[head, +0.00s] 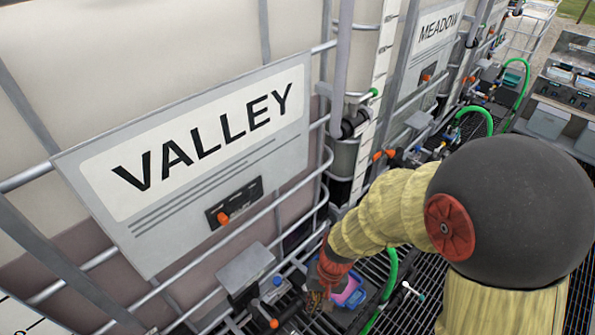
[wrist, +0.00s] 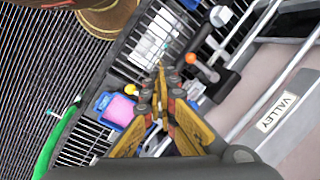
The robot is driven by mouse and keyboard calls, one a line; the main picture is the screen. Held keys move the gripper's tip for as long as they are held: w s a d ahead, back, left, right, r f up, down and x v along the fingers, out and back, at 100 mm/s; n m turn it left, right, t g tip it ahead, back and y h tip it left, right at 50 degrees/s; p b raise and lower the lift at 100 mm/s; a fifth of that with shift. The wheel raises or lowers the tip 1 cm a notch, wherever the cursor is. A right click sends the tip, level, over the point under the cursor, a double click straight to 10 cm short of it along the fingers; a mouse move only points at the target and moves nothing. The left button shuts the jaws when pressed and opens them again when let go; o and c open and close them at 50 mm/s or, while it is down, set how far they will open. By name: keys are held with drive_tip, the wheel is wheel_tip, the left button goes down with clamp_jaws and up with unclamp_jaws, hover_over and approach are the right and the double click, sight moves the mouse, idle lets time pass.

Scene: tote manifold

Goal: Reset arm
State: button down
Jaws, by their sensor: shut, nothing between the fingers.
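My gripper (wrist: 161,72) is shut and empty in the wrist view, its yellow fingers meeting near the middle. In the head view my arm reaches down beside the VALLEY tote, and my gripper (head: 314,300) shows only partly, low by the tote's front pipework. A blue tray with a pink block (wrist: 119,110) lies left of the fingers in the wrist view. The pink block also shows just right of my gripper in the head view (head: 350,292). An orange-handled valve (wrist: 191,58) stands right of the fingertips in the wrist view.
The VALLEY sign (head: 200,150) hangs on the caged tote, with the MEADOW sign (head: 438,27) farther back. Metal cage bars run close to my gripper. A green hose (head: 388,277) rises from the grated floor (head: 405,315). Grey bins (head: 548,120) stand at the far right.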

drive_tip(key=s+d+r+t+h+b, duration=0.1)
drive_tip(key=s+d+r+t+b, duration=0.1)
drive_tip(key=d+b, duration=0.5)
drive_tip(key=s+d+r+n+t+h+b, duration=0.1)
drive_tip(key=d+b, duration=0.6)
drive_tip(key=b, duration=0.9)
wheel_tip(320, 180, up, 2)
drive_tip(key=s+t, duration=0.1)
drive_tip(key=t, duration=0.2)
drive_tip(key=shift+s+d+r+t, duration=0.15)
drive_tip(key=shift+s+d+t, duration=0.15)
drive_tip(key=shift+d+t, duration=0.1)
